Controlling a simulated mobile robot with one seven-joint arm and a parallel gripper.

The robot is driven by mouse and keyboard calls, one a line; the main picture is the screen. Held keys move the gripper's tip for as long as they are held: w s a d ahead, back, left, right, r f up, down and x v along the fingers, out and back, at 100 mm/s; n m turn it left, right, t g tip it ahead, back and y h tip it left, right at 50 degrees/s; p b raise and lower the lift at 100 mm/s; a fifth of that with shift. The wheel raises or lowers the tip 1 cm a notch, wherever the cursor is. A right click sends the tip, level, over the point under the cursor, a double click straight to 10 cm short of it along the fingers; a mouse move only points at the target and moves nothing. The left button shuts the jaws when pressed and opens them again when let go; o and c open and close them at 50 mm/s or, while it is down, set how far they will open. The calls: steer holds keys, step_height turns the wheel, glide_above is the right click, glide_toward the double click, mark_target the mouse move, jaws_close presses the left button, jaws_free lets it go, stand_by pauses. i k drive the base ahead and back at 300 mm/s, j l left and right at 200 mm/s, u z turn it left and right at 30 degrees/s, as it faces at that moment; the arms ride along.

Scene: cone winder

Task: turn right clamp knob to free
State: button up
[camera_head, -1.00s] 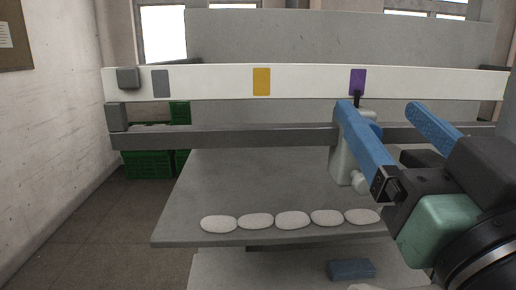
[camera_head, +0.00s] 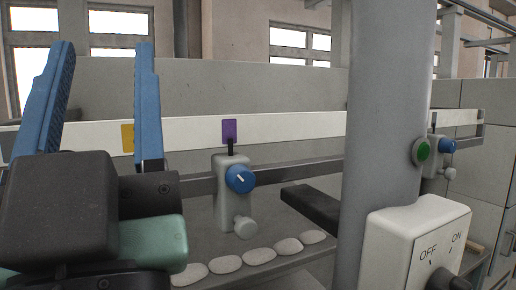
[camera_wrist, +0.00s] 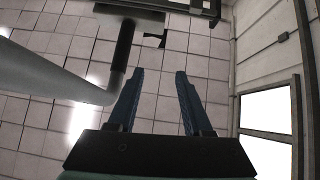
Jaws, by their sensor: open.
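Two clamps sit on the dark rail in the head view. The nearer clamp (camera_head: 234,205) has a blue knob (camera_head: 240,178) with a white line tilted on its face, and a purple tag (camera_head: 229,130) is above it. My gripper (camera_head: 104,55) is open and empty at the left, fingers upward, apart from both knobs. In the wrist view the open gripper (camera_wrist: 160,74) has nothing between its fingers.
A thick grey column (camera_head: 385,100) stands between my gripper and the right clamp. It carries a green button (camera_head: 423,151) and a white OFF/ON switch box (camera_head: 415,245). Several pale oval pieces (camera_head: 258,257) lie on the grey table. A dark bar (camera_head: 310,205) juts beside the column.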

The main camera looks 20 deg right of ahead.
mark_target(446, 145)
steer(key=z, duration=1.4)
steer(key=k+l, duration=0.1)
steer(key=l, duration=0.2)
steer(key=k+l, duration=0.1)
steer(key=l, duration=0.2)
steer(key=u, duration=0.05)
